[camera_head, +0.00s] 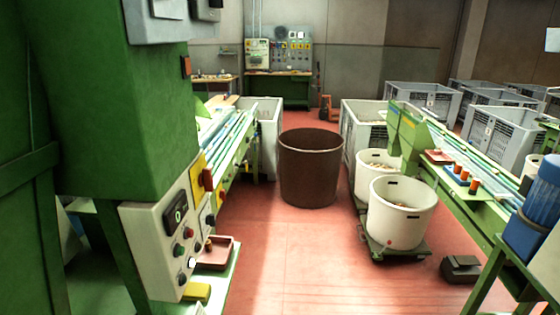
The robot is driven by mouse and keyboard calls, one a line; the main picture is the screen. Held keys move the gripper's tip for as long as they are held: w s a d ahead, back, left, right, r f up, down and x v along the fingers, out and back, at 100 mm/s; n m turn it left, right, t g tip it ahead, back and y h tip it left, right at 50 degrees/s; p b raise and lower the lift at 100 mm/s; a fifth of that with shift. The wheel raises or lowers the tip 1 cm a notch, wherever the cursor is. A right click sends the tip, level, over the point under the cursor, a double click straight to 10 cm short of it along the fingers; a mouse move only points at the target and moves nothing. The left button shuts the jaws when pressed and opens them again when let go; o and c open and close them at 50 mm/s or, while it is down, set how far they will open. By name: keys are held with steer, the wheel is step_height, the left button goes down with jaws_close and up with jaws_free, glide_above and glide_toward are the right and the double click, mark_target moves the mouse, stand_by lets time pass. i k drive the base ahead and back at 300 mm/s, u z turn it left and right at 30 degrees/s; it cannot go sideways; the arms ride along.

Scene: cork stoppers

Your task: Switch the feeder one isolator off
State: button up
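A green machine (115,110) fills the left side of the view, close by. A pale control box (160,240) is fixed to it, with a small dark display (176,214) and several buttons and knobs. Behind the box is a yellow plate (197,172) with a red handle or knob (208,180) that looks like an isolator switch. I cannot read any label on it, nor tell whether it is on or off. My gripper is not in view.
A brown bin (310,168) stands in the middle of the red floor (300,255). White tubs (400,213) and a green conveyor (480,205) are on the right, grey crates (500,135) behind. The near middle floor is clear. A small red tray (215,253) juts out beside the control box.

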mark_target(205, 178)
steer(key=z, duration=0.05)
steer(key=i, duration=1.3)
steer(key=u, duration=0.5)
